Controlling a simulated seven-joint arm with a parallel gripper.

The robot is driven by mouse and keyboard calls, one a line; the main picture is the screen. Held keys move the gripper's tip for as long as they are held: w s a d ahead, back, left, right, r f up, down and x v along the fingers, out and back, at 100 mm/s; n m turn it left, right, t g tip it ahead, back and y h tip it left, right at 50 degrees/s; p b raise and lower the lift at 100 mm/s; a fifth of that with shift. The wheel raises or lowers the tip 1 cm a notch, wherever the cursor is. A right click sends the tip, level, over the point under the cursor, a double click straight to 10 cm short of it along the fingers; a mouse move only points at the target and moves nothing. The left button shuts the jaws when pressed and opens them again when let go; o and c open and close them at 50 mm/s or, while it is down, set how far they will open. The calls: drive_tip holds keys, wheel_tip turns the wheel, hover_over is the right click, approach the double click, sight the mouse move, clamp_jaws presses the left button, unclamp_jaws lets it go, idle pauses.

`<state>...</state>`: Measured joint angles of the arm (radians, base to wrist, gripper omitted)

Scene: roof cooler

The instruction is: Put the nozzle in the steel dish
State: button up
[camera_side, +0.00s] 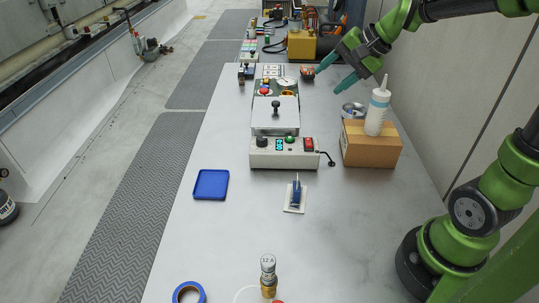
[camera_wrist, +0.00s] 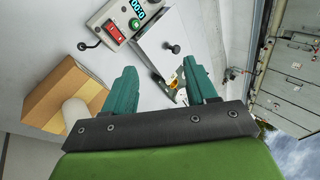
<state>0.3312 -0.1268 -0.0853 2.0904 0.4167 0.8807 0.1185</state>
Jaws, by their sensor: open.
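My gripper (camera_side: 328,80) is open and empty, above the far right part of the table, beyond the cardboard box. Its two teal fingers are spread in the wrist view (camera_wrist: 160,68), with nothing between the tips but the machine behind. A small upright brass and steel fitting (camera_side: 268,279) with a round white top marked "12.A" stands at the near edge; it may be the nozzle, but I cannot be sure. A round silvery item (camera_side: 352,109), partly hidden behind the box, may be the steel dish; I cannot tell. My gripper touches neither.
A white machine (camera_side: 284,153) with a plate and knobs stands mid-table. A white cartridge (camera_side: 377,112) stands on the cardboard box (camera_side: 370,151). A blue tray (camera_side: 211,185), a blue clamp-like tool (camera_side: 296,193) and a blue tape roll (camera_side: 188,293) lie nearer. The near right table is clear.

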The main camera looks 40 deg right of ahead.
drive_tip(key=s+a+n, duration=0.9)
drive_tip(key=s+a, duration=0.2)
drive_tip(key=s, duration=0.3)
drive_tip(key=shift+s+f, duration=0.2)
idle(0.4)
